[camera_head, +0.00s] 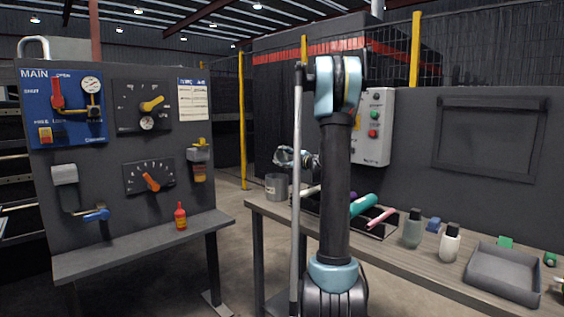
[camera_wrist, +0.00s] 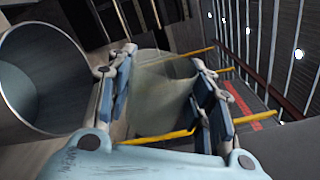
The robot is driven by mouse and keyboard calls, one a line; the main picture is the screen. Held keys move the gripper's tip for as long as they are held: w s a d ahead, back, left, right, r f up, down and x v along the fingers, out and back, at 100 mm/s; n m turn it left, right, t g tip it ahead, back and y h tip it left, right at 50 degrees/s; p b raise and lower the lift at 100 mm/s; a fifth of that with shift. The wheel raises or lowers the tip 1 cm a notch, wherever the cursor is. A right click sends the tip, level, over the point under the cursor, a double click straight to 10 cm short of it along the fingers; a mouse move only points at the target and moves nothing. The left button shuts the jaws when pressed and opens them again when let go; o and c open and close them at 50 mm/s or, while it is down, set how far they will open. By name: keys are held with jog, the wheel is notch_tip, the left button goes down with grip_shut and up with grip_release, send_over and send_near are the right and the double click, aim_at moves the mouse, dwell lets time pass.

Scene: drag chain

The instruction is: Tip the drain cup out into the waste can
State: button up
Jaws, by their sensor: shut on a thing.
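My gripper (camera_wrist: 163,68) is shut on a pale, translucent cup (camera_wrist: 160,95), the drain cup, held between its two blue-padded fingers in the wrist view. The wrist view is rolled well over to one side. The cup's exact tilt and contents cannot be told. The grey round waste can (camera_wrist: 66,112) is at the left of the wrist view, its open mouth beside and apart from the cup. In the head view my gripper (camera_head: 290,156) is just above the waste can (camera_head: 276,188), which stands upright on the left end of the workbench. The cup is hard to make out there.
The workbench (camera_head: 400,262) carries a dark tray with a teal cylinder (camera_head: 363,205) and a pink tool, two bottles (camera_head: 412,228), and an empty grey bin (camera_head: 503,272). At left stands a control panel (camera_head: 110,165) with a red bottle (camera_head: 180,216) on its shelf.

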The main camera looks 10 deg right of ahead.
jog(key=m, duration=0.4)
jog(key=shift+w+d+r, duration=0.15)
jog(key=shift+r, duration=0.15)
jog(key=m, duration=0.4)
jog(key=shift+r+m, duration=0.35)
jog(key=shift+m, duration=0.05)
jog(key=shift+s+a+r+m, duration=0.1)
jog(key=shift+a+r+m, duration=0.05)
jog(key=shift+m, duration=0.65)
jog(key=shift+s+a+r+m, duration=0.1)
jog(key=shift+m, duration=0.7)
